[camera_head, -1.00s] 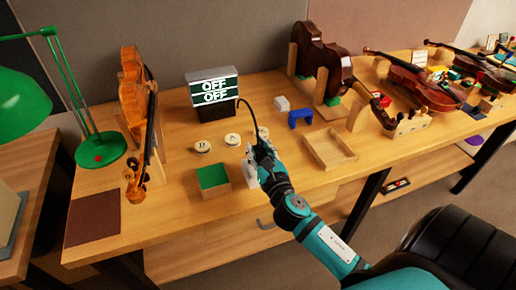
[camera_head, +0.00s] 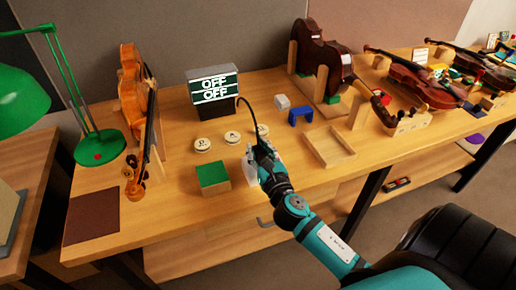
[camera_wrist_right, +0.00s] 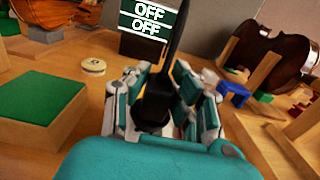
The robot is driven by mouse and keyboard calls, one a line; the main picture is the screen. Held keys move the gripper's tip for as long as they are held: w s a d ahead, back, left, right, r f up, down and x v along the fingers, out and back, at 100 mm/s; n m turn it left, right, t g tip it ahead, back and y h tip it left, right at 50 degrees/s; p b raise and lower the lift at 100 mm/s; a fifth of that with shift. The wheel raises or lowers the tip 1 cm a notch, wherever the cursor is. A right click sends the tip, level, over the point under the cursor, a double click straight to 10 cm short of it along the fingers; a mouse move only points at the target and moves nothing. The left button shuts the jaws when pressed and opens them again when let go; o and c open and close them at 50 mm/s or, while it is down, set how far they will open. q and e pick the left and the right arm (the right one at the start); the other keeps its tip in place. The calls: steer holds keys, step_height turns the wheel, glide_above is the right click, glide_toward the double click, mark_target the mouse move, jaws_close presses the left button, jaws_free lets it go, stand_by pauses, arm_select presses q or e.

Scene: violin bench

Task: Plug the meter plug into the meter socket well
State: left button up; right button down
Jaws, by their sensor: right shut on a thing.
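The meter (camera_head: 213,88) stands at the back of the bench with both lines reading OFF; it also shows in the right wrist view (camera_wrist_right: 148,22). A black cable (camera_head: 249,108) arches from beside the meter to my right gripper (camera_head: 252,164). That gripper is low over the bench, in front of the cream discs. In the right wrist view the black meter plug (camera_wrist_right: 153,105) is between its fingers, cable end up. The plug's lower end is hidden, and I cannot make out the socket well. My left gripper is not in view.
A green-topped wooden block (camera_head: 213,174) is just left of the gripper. Cream discs (camera_head: 232,137) lie behind it. A shallow wooden tray (camera_head: 328,147) and a blue bracket (camera_head: 300,116) are to the right. A violin (camera_head: 138,110) stands at left.

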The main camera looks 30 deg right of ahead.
steer(key=shift+f+b, duration=0.6)
steer(key=shift+f, duration=0.3)
steer(key=c, duration=1)
jaws_free()
steer(key=shift+c, duration=0.2)
steer(key=v, duration=1.2)
